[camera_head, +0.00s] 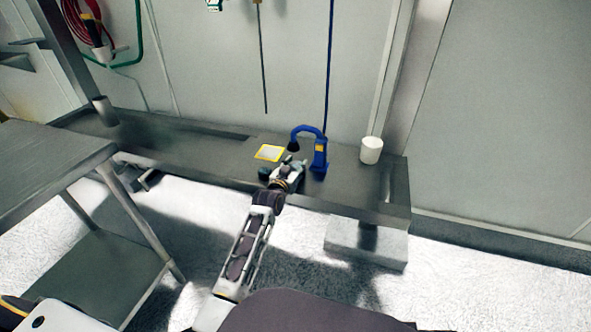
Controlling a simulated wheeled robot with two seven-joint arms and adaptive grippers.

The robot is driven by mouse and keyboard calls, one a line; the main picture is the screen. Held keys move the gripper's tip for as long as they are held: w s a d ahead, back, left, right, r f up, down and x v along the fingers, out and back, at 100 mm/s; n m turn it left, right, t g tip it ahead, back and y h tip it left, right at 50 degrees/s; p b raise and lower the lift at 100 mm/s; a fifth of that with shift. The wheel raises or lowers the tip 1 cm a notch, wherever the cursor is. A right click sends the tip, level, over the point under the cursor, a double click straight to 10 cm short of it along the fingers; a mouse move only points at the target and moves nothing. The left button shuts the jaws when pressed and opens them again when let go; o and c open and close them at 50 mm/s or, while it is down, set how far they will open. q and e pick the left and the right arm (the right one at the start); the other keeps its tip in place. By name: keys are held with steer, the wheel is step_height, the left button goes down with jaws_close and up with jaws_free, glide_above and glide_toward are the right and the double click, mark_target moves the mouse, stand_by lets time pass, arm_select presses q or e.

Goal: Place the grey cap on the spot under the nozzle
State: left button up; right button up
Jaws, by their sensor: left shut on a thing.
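A blue stand (320,157) with a curved arm and a dark nozzle (293,146) is on the metal bench. My left gripper (290,166) is low over the bench, just in front of the nozzle and left of the stand's base. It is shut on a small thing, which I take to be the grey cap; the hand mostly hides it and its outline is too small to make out. My right gripper is not in view.
A white cylinder (371,150) stands on the bench, right of the blue stand. A metal table (52,150) is at the left. A wall is behind the bench (215,160), with red cables (85,25) hanging at upper left. The bench's left part is mostly clear.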

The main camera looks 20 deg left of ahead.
arm_select(q)
steer(key=shift+f, duration=0.15)
steer(key=o, duration=0.9)
steer(key=shift+f, duration=0.15)
steer(key=shift+s+r, duration=0.1)
steer(key=shift+r, duration=0.1)
